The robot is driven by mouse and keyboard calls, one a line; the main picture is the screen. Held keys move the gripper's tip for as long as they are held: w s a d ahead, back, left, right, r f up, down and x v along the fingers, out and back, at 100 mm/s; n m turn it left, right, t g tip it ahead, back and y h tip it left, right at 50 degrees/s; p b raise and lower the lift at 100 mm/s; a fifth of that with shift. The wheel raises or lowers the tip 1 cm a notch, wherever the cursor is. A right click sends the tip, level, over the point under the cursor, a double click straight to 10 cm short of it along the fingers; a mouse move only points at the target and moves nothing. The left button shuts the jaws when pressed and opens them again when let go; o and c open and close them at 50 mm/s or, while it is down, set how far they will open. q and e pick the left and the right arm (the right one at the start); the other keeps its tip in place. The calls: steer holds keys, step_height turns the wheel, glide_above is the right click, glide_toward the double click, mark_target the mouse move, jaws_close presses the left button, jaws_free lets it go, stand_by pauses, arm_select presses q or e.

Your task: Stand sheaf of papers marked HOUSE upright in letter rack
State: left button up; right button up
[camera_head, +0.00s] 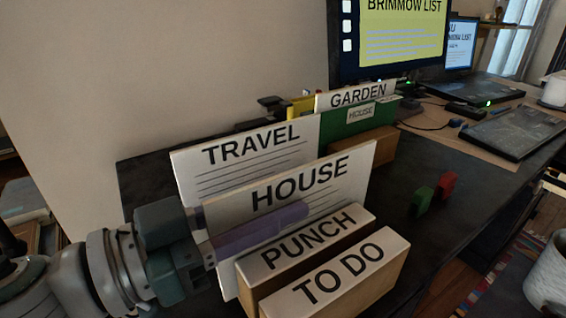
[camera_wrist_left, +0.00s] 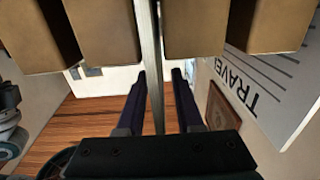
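The white sheaf marked HOUSE (camera_head: 330,190) stands on edge in the head view, between the TRAVEL sheaf (camera_head: 250,155) and the PUNCH block (camera_head: 310,243). My left gripper (camera_head: 262,228) reaches in from the left, one finger across the sheaf's front. In the left wrist view the sheaf (camera_wrist_left: 153,60) shows edge-on between the two fingers (camera_wrist_left: 158,85), with a gap on either side, so the gripper looks open around it. A green rack (camera_head: 335,128) with a small HOUSE label stands behind, a GARDEN sheaf (camera_head: 357,95) upright in it. My right gripper is not in view.
The TO DO block (camera_head: 345,275) stands in front of PUNCH. A tan block (camera_head: 372,150) is before the green rack. Small green (camera_head: 423,200) and red (camera_head: 447,185) pieces lie right. A monitor (camera_head: 400,40) and keyboard (camera_head: 515,130) are behind.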

arm_select(q)
steer(key=shift+o, duration=0.3)
steer(key=p+v, duration=0.1)
steer(key=v, duration=0.9)
